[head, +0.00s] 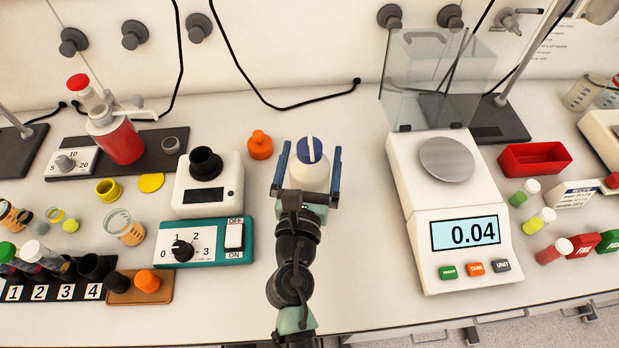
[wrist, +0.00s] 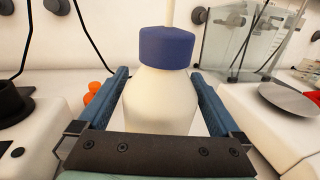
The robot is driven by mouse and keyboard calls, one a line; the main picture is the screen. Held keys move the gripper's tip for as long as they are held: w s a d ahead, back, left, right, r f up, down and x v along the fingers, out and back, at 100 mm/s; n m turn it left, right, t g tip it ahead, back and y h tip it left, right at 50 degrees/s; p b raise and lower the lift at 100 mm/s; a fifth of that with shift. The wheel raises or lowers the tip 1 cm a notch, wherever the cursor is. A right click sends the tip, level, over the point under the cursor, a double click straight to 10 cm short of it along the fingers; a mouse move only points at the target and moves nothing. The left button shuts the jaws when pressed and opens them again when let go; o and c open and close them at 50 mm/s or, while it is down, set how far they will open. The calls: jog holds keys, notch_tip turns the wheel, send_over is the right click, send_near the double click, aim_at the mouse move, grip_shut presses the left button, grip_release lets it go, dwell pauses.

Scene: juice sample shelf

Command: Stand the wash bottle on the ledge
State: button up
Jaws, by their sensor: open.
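The wash bottle is white with a blue cap and a pale spout. In the head view the wash bottle (head: 309,172) is upright on the bench, left of the balance. In the wrist view the wash bottle (wrist: 160,103) fills the middle, cap at the top. My gripper (head: 308,160) is open, with one blue finger on each side of the bottle. In the wrist view my gripper (wrist: 160,90) shows a narrow gap on each side of the bottle body. The bottle's base is hidden behind the gripper. I cannot make out a ledge for certain.
A balance (head: 450,205) reading 0.04, with a glass shield, stands close on the right. A white device (head: 208,185) and a teal control box (head: 203,243) stand close on the left. An orange bottle (head: 260,146) is just left of the fingers. Bench behind the wash bottle is clear.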

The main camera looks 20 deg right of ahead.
jog(key=shift+w+d, duration=0.2)
jog(key=shift+w, duration=0.2)
jog(key=shift+r, duration=0.1)
grip_shut()
